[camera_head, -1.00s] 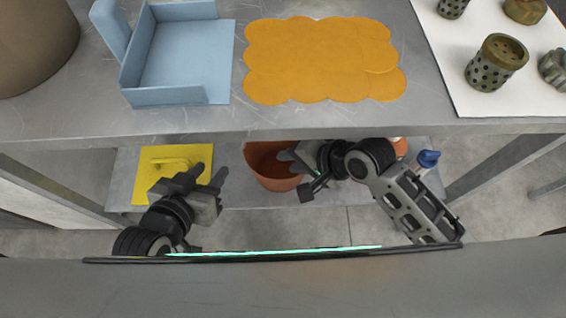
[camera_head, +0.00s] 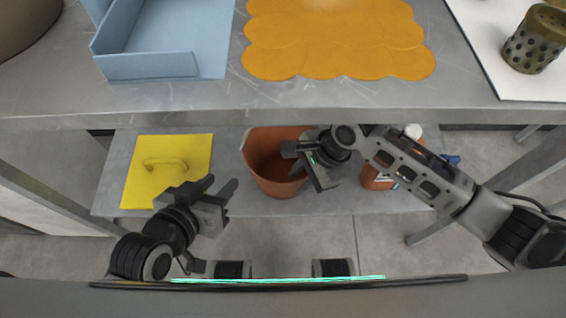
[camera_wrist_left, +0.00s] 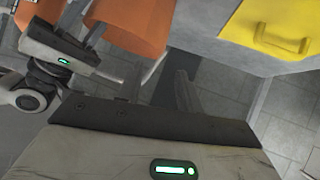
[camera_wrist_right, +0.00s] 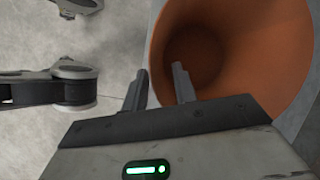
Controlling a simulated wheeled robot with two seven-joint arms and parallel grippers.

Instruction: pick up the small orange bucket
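The small orange bucket (camera_head: 262,168) stands on the lower shelf, its mouth facing up. My right gripper (camera_head: 288,160) is open at the bucket's right side in the head view. In the right wrist view the bucket (camera_wrist_right: 240,60) fills the right. There one finger overlaps its opening and the other lies near or just outside its left rim; contact is unclear. My left gripper (camera_head: 221,185) is open and empty, left of the bucket and in front of the shelf. The left wrist view shows the bucket (camera_wrist_left: 135,22) at the top, partly hidden by my right gripper.
A yellow lid-like plate with a handle (camera_head: 140,182) lies left of the bucket on the lower shelf (camera_head: 112,190). An orange bottle (camera_head: 373,178) with a white cap stands to its right, partly behind my right arm. The upper tabletop (camera_head: 200,112) overhangs the shelf's back.

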